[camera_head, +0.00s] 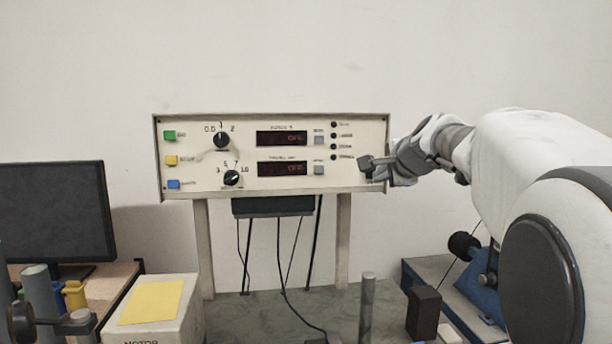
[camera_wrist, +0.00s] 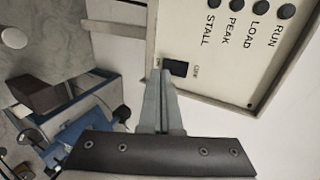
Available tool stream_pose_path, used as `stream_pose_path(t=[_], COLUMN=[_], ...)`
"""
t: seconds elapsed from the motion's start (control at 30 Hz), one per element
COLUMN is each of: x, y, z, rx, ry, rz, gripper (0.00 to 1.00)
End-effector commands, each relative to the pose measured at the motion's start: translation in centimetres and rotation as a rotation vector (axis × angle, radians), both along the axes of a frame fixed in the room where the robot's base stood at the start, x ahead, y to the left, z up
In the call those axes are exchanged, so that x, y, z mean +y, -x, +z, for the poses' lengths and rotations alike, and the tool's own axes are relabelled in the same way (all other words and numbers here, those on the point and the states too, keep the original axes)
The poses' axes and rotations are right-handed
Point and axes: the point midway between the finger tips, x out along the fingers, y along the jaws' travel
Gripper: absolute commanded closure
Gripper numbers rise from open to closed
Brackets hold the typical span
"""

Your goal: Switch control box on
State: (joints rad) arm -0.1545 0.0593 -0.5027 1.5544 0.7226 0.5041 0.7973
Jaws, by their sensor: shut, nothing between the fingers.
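The control box (camera_head: 345,180) is a cream panel raised on two posts against the wall, with dials, coloured buttons and two dark displays showing small red characters, too blurred to read surely. A small black switch (camera_wrist: 177,68) sits low near the corner of its front in the wrist view, beside small lettering. My gripper (camera_head: 372,164) is at the lower right of the panel in the head view. In the wrist view my gripper's fingers (camera_wrist: 168,82) are together and empty, their tips right by the switch. I cannot tell whether they touch it. The switch's position is unclear.
Below the indicator lamps the panel edge (camera_wrist: 270,82) is clear. A monitor (camera_head: 55,210) and a box with a yellow note (camera_head: 152,302) stand at left. A metal post (camera_head: 367,305), a dark block (camera_head: 424,312) and a blue device (camera_head: 478,290) stand below my arm.

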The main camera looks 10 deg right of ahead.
Motion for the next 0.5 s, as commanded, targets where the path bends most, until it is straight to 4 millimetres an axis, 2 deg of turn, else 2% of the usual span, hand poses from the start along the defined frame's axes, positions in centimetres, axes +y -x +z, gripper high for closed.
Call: stream_pose_path(t=[0.2,0.5], x=[0.0,0.0], y=[-1.8,-2.1], z=[-0.2,-0.3], rx=[0.001,0.0], ry=[0.001,0.0], rz=[0.0,0.0], gripper=[1.0,1.0])
